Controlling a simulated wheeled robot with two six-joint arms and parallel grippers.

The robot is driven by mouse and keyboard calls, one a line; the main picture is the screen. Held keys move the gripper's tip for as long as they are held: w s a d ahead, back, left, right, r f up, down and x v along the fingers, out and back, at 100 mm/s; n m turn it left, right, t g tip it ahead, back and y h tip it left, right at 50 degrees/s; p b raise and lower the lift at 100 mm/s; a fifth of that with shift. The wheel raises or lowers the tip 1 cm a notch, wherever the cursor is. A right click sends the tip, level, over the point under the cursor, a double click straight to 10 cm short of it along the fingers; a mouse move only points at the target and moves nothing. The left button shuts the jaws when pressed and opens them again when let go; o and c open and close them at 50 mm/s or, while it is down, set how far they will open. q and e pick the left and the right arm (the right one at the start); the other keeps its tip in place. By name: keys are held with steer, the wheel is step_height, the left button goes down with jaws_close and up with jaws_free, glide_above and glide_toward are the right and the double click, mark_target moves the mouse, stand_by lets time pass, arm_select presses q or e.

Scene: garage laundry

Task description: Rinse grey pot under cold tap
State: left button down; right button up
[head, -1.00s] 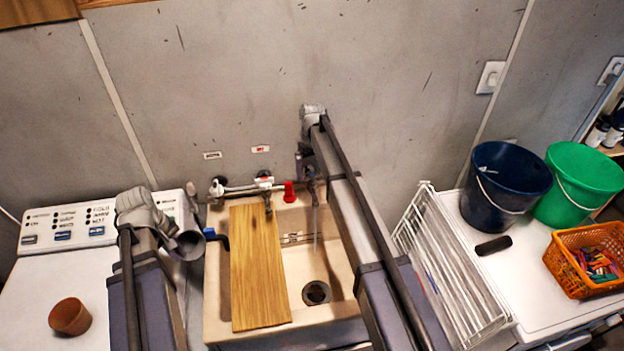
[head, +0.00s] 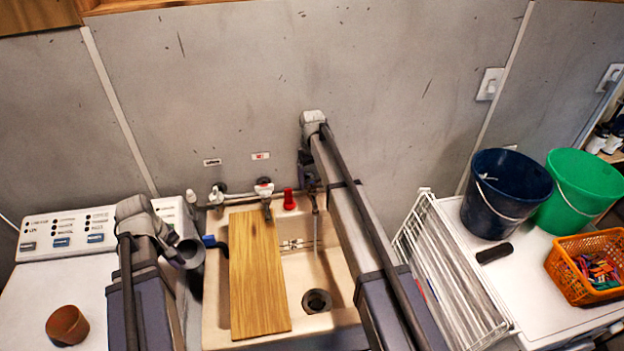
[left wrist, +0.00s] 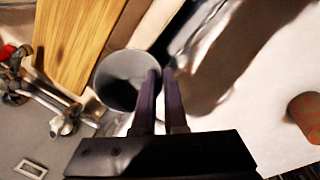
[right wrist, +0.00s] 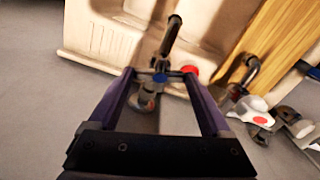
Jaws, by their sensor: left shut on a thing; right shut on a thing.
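The grey pot (head: 190,254) hangs left of the sink, tilted, its round mouth showing in the left wrist view (left wrist: 122,82). My left gripper (left wrist: 160,74) is shut on the pot's wall at its rim. My right gripper (right wrist: 160,76) is at the tap (head: 308,184) on the sink's right side, its fingers on either side of the tap's top, which carries a blue mark in the right wrist view (right wrist: 160,77). A thin stream of water (head: 315,236) falls from this tap into the sink (head: 328,268). The pot is apart from the stream.
A wooden board (head: 258,275) covers the sink's left part. A second tap (head: 265,192) and a red object (head: 289,199) stand at the back. A white rack (head: 450,270) is to the right. A brown pot (head: 67,325) sits on the washing machine (head: 30,290).

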mark_target(312, 183)
steer(key=shift+m, duration=1.8)
steer(key=o, duration=1.2)
steer(key=shift+c, duration=0.2)
arm_select(q)
steer(key=shift+r, duration=0.15)
arm_select(e)
steer(key=shift+r, duration=0.15)
arm_select(q)
step_height(312, 183, up, 12)
steer(key=p, duration=1.2)
arm_select(e)
step_height(312, 183, up, 12)
arm_select(q)
steer(key=shift+f, duration=0.25)
arm_select(e)
steer(key=shift+s+f, duration=0.1)
steer(key=shift+f, duration=0.15)
